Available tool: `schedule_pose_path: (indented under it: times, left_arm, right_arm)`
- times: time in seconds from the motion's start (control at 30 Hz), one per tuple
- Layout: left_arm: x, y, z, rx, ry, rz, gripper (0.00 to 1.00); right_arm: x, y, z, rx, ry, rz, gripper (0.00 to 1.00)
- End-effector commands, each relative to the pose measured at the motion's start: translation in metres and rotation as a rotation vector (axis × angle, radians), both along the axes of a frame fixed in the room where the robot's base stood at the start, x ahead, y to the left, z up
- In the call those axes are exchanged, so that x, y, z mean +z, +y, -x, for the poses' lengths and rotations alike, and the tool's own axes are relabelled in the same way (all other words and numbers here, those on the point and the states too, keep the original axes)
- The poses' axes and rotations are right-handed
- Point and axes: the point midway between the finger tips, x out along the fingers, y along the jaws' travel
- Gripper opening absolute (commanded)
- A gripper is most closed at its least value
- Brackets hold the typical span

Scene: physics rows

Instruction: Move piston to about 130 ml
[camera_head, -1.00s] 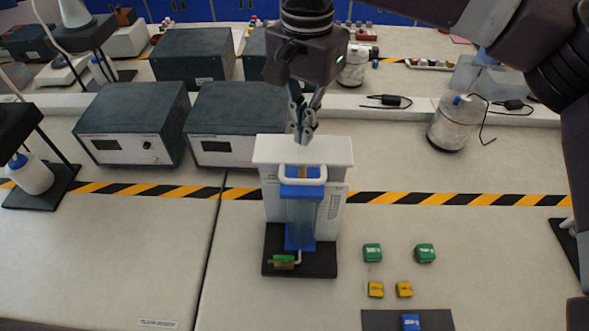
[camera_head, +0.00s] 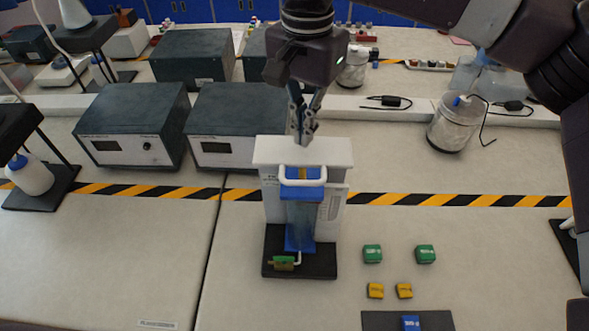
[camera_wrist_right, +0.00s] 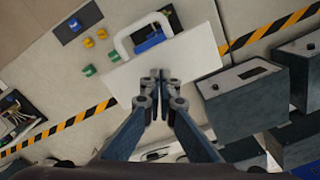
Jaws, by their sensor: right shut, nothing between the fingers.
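The piston apparatus stands upright on the table, with a white back panel (camera_head: 335,215) and a clear bluish cylinder (camera_head: 302,216) on a dark base (camera_head: 321,266). A white U-shaped piston handle (camera_head: 303,170) sits at its top, above a blue collar (camera_head: 302,192). The scale marks are too small to read. My right gripper (camera_head: 304,138) points down, shut and empty, just above and behind the top of the panel, apart from the handle. In the right wrist view, its closed fingertips (camera_wrist_right: 158,78) show beside the white panel top (camera_wrist_right: 185,52) and the handle (camera_wrist_right: 143,33). My left gripper is out of view.
Green blocks (camera_head: 372,253) and yellow blocks (camera_head: 376,290) lie to the right front, near a blue block on a dark mat (camera_head: 378,320). Two grey instrument boxes (camera_head: 133,122) stand behind left. A jar (camera_head: 451,126) stands behind right.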

Motion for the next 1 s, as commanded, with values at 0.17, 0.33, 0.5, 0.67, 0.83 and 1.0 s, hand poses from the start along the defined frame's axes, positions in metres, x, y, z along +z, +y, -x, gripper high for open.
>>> schedule_pose_path:
  times: [0.17, 0.33, 0.5, 0.67, 0.83, 1.0]
  left_arm:
    - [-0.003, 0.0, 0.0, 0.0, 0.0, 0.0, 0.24]
    - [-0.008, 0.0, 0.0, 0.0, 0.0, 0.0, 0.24]
    - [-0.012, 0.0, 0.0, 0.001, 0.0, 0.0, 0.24]
    - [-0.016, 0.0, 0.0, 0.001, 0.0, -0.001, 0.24]
    - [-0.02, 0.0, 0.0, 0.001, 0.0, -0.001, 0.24]
    - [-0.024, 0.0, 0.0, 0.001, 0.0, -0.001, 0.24]
  right_arm:
    - [-0.003, 0.0, 0.0, 0.0, 0.0, 0.0, 0.0]
    - [-0.009, 0.0, 0.0, 0.0, 0.0, 0.0, 0.0]
    - [-0.014, 0.0, 0.0, 0.0, 0.0, 0.0, 0.0]
    - [-0.019, 0.0, 0.0, 0.0, 0.0, 0.0, 0.0]
    - [-0.024, 0.0, 0.0, 0.0, 0.001, -0.001, 0.0]
    - [-0.029, 0.0, 0.0, 0.0, 0.001, 0.0, 0.0]
